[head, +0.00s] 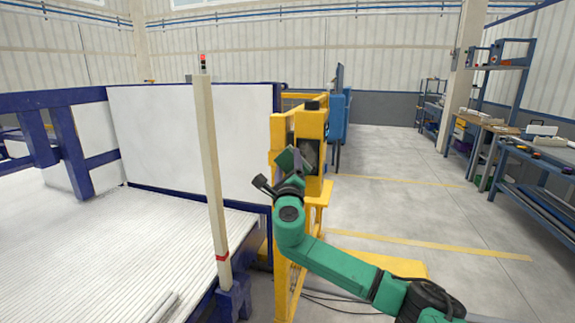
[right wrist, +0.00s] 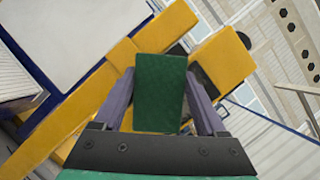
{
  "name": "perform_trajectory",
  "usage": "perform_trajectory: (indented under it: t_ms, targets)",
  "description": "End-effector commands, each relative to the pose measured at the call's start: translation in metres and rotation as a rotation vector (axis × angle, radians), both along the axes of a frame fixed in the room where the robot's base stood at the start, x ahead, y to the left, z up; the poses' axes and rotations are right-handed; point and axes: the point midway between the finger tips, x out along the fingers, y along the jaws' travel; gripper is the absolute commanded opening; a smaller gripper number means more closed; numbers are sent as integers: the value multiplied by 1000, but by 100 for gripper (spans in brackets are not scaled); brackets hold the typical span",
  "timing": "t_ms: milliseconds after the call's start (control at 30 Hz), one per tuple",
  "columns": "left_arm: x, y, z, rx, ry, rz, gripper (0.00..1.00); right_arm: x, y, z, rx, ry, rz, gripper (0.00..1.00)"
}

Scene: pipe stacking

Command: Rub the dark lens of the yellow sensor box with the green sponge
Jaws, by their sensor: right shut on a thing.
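The yellow sensor box (head: 313,121) stands upright on a yellow frame in the middle of the head view. Its dark lens (head: 310,155) faces my side and is partly covered by the sponge and gripper. My right gripper (head: 286,170) is raised in front of the box, shut on the green sponge (head: 285,160). In the right wrist view the sponge (right wrist: 160,92) sits between the two fingers, in front of the box (right wrist: 225,60). A dark strip of the lens shows beside it. I cannot tell whether sponge and lens touch. My left gripper is not in view.
A pale post (head: 210,165) with a red-tipped lamp stands left of the box. A bed of white pipes (head: 90,240) fills the left, before a white panel (head: 185,135). Open floor (head: 400,210) lies to the right, with workbenches (head: 530,165) beyond.

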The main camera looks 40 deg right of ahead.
Motion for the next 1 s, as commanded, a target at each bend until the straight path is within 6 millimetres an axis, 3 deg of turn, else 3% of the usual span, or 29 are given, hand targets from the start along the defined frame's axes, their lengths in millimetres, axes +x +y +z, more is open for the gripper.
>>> perform_trajectory:
  t_ms: [367,1000]
  targets:
    - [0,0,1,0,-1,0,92,2,-6,0,-1,2,-1,29]
    - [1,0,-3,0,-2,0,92,-42,-35,-2,-5,4,-2,29]
